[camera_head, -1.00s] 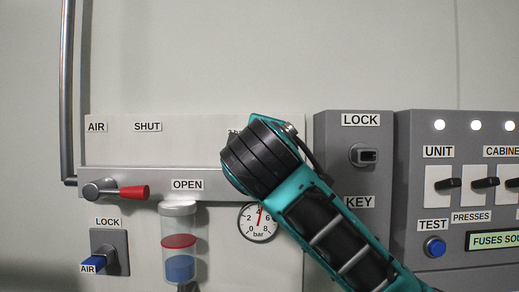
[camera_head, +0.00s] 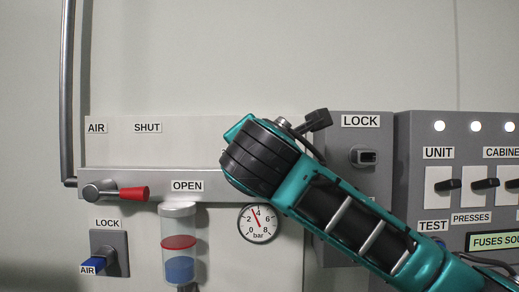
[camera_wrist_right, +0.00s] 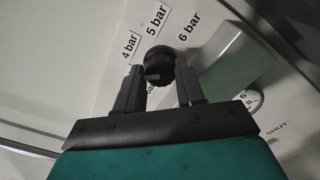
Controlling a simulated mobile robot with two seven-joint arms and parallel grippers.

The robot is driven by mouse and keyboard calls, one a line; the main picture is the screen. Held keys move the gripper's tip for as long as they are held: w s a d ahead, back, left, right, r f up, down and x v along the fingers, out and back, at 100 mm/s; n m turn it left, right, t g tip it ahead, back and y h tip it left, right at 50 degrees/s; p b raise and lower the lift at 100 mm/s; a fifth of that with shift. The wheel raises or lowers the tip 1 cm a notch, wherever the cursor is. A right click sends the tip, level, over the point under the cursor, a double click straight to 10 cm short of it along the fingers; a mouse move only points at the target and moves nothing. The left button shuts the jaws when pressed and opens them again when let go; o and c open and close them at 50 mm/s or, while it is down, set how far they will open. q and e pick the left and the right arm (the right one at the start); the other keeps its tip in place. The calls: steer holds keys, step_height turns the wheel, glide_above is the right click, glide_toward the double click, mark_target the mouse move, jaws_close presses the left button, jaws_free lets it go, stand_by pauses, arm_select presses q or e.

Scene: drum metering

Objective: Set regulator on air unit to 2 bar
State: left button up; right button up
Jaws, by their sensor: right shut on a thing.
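The black regulator knob (camera_wrist_right: 158,62) shows in the right wrist view, with labels 4 bar, 5 bar and 6 bar around it. My right gripper (camera_wrist_right: 159,82) is shut on the knob, one finger on each side. Other labels are mostly hidden by the fingers. In the head view my right wrist covers the knob and the gripper. The round pressure gauge (camera_head: 258,224) shows below the wrist; its red needle points a little left of 4, between 2 and 4 bar. The gauge is also partly visible in the wrist view (camera_wrist_right: 250,99). My left gripper is not in view.
Left are the red-handled air valve (camera_head: 132,193), the blue AIR lock (camera_head: 95,264) and the filter bowl (camera_head: 179,257). The wall above is clear.

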steer(key=n, duration=1.2)
steer(key=shift+a+f+n, duration=0.1)
steer(key=shift+f+n, duration=0.05)
steer(key=shift+n, duration=0.25)
stand_by(0.3)
steer(key=o, duration=1)
steer(key=shift+s, duration=0.1)
steer(key=s+b, duration=0.2)
steer(key=s, duration=1)
steer(key=shift+s, duration=0.4)
